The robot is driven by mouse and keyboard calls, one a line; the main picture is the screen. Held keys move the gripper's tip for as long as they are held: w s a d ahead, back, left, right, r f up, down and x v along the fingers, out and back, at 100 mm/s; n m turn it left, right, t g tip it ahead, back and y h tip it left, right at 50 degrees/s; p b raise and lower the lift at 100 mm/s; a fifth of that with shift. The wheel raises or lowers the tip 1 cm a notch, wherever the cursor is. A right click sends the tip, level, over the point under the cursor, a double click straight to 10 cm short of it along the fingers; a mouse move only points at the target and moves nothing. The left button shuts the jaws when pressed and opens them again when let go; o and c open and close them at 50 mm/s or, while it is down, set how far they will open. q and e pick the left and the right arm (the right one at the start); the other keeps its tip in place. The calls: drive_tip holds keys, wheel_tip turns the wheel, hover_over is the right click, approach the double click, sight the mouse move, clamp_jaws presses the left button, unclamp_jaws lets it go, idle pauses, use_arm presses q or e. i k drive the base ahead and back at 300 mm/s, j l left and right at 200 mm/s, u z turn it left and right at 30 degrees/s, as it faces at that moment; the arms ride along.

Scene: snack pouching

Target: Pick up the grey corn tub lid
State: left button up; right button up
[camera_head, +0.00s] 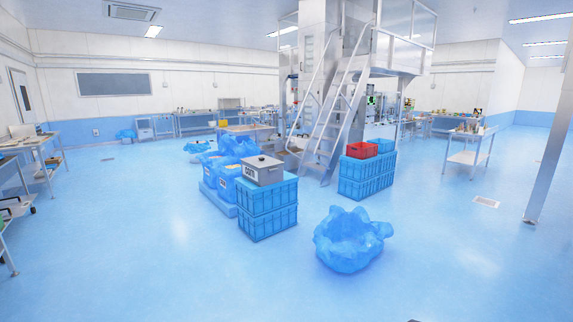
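The grey corn tub (263,176) stands on a stack of blue crates (268,222) left of the picture's middle. Dark letters on its front read as "CORN". The grey lid (256,163) lies on top of the tub, with a small dark knob or handle near its middle. The tub is some distance away across the floor. Neither of my grippers shows in this view.
Blue bags and tubs (222,183) crowd the tub's left side. An open blue bag (350,240) sits on the floor to the right. Another blue crate stack (366,178) carries a red crate (362,150). Metal stairs (328,120) rise behind. The foreground floor is clear.

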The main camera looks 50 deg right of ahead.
sight(262, 160)
drive_tip(key=z, duration=1.4)
drive_tip(key=i+j+u, duration=0.2)
drive_tip(key=i, duration=0.25)
drive_tip(key=i+u, duration=0.25)
drive_tip(key=i, duration=0.2)
drive_tip(key=i+u, duration=0.1)
drive_tip(key=i, duration=2.35)
